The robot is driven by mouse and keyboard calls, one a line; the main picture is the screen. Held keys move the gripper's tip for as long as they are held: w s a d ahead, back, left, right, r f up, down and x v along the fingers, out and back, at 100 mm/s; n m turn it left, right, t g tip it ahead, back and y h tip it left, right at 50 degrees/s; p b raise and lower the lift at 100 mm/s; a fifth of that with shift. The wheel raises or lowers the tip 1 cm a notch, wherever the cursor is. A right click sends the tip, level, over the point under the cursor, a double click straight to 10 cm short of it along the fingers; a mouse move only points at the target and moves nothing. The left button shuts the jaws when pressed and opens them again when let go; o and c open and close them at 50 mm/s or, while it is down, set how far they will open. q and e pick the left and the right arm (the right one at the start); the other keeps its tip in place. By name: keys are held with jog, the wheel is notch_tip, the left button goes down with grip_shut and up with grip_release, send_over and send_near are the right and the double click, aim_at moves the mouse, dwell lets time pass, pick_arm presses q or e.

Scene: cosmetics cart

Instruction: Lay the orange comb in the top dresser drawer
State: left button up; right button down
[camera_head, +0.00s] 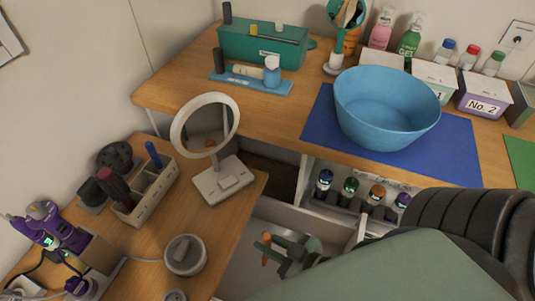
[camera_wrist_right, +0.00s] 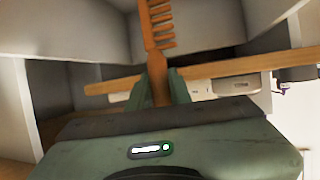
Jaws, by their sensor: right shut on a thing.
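My right gripper (camera_head: 277,249) is shut on the orange comb (camera_wrist_right: 155,35). In the right wrist view its two green fingers (camera_wrist_right: 158,88) pinch the comb's handle, and the toothed part points away from the hand. In the head view only a small orange piece of the comb (camera_head: 266,240) shows at the fingertips. An open white drawer (camera_head: 318,223) lies under and around the gripper, beside the wooden dresser top. My forearm hides much of its right side. I cannot tell whether the comb touches the drawer. My left gripper is not in view.
A round mirror (camera_head: 231,183), a beige organizer (camera_head: 148,203) and a round white tub (camera_head: 185,256) stand on the lower wooden top (camera_head: 140,258). A blue basin (camera_head: 386,108) stands on the higher table.

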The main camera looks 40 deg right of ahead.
jog(key=shift+f+b, duration=1)
jog(key=shift+f, duration=1)
jog(key=shift+f+b, duration=1)
jog(key=shift+f, duration=0.8)
jog(key=c, duration=1.2)
grip_release()
notch_tip(320, 180, up, 16)
jog(key=p, duration=0.3)
jog(key=shift+r, duration=0.25)
notch_tip(320, 180, up, 3)
jog(key=shift+f+p, duration=0.1)
jog(key=shift+p, duration=0.75)
jog(key=shift+r+p, duration=0.3)
jog(key=shift+r, duration=0.1)
